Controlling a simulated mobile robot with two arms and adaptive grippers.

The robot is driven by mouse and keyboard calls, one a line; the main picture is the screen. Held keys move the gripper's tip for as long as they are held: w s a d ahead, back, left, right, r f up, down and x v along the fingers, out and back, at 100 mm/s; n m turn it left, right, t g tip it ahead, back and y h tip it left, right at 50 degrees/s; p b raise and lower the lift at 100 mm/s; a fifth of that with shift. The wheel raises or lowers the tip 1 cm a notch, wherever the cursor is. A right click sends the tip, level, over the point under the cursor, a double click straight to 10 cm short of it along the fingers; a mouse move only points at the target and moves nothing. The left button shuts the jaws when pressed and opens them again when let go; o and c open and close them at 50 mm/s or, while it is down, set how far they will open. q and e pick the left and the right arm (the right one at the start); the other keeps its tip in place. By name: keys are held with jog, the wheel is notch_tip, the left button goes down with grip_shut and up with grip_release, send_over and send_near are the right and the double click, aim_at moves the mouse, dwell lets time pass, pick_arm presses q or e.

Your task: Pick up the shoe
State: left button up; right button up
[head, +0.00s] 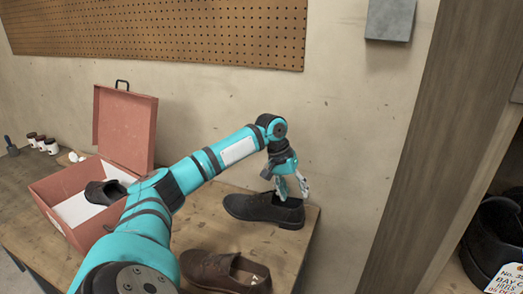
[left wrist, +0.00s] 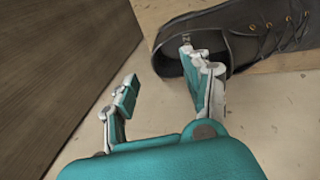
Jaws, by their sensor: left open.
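A black lace-up shoe (head: 250,207) stands upright on the wooden workbench near its right end, toe to the left. My left gripper (head: 293,192) is open and points down at the heel end of this shoe. In the left wrist view the black shoe (left wrist: 262,35) lies at the top right, its opening toward me. There, one finger of the left gripper (left wrist: 158,70) overlaps the shoe opening and the other is apart, left of the heel. I cannot tell whether a finger touches the shoe. A brown shoe (head: 212,266) lies nearer on the bench.
An open red box (head: 65,188) at the left holds a dark shoe (head: 104,192) on white paper. Several small jars (head: 41,142) stand behind it. A wooden post (head: 425,150) rises right of the bench. A pegboard (head: 170,30) hangs on the wall.

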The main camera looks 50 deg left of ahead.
aim_at(299, 205)
pick_arm(q)
jog(key=x, duration=0.5)
jog(key=shift+w+f, duration=0.1)
jog(key=shift+f, duration=0.25)
grip_shut()
jog(key=shift+r, duration=0.1)
